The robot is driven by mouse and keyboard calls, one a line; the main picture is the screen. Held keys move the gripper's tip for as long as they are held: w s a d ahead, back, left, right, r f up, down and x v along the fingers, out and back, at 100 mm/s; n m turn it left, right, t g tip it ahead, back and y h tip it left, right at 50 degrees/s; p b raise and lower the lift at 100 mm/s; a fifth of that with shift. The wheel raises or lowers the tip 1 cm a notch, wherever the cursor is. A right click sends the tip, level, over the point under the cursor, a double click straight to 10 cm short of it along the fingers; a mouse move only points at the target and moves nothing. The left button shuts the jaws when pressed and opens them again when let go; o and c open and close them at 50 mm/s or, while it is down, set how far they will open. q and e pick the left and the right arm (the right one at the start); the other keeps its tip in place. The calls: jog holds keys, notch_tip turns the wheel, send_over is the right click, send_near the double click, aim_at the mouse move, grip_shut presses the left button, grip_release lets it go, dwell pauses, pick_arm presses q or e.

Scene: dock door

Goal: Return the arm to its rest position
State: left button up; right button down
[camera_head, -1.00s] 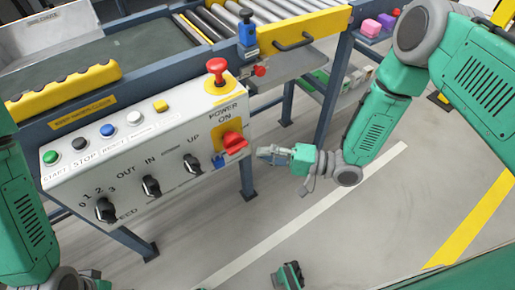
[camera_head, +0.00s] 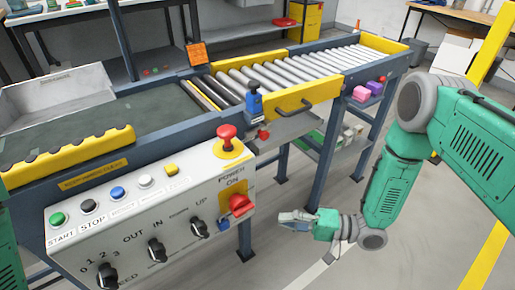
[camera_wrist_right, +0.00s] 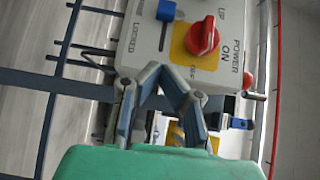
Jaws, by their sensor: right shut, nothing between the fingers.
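My right arm (camera_head: 395,185) is green and grey and reaches down from the right edge in the head view. Its gripper (camera_head: 284,217) is shut and empty, in front of the right end of the control panel, close to the red power knob (camera_head: 240,204). In the right wrist view the shut fingers (camera_wrist_right: 160,76) show below the red knob (camera_wrist_right: 203,37) and the panel face; contact with the panel cannot be told. Of my left arm only green parts show at the left edge of the head view; its gripper is out of view.
The white control panel (camera_head: 150,222) carries buttons, black selectors and a red mushroom button (camera_head: 227,140). Behind it run the dark belt (camera_head: 90,115) and roller conveyor (camera_head: 300,68) on blue legs. Grey floor (camera_head: 420,245) is free around and below my right arm.

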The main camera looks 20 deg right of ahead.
pick_arm(q)
notch_tip(320, 180, up, 6)
jog(key=d+p, duration=0.1)
jog(key=p, duration=0.4)
jog(key=shift+d+p, duration=0.25)
jog(key=shift+p, duration=0.1)
pick_arm(e)
jog(key=s+d+n+g+h, duration=0.2)
jog(key=s+d+h, duration=0.1)
jog(key=s+h, duration=0.2)
jog(key=s+d+f+n+g+h, duration=0.1)
jog(key=s+d+h, duration=0.3)
jog(key=s, duration=0.5)
jog(key=s+d+n+g+h, duration=0.2)
jog(key=s+d+g+h, duration=0.2)
jog(key=s+h, duration=0.3)
jog(key=shift+d+f+n, duration=0.15)
jog(key=shift+f+n, duration=0.15)
jog(key=shift+f, duration=0.1)
pick_arm(q)
jog(key=shift+a, duration=0.15)
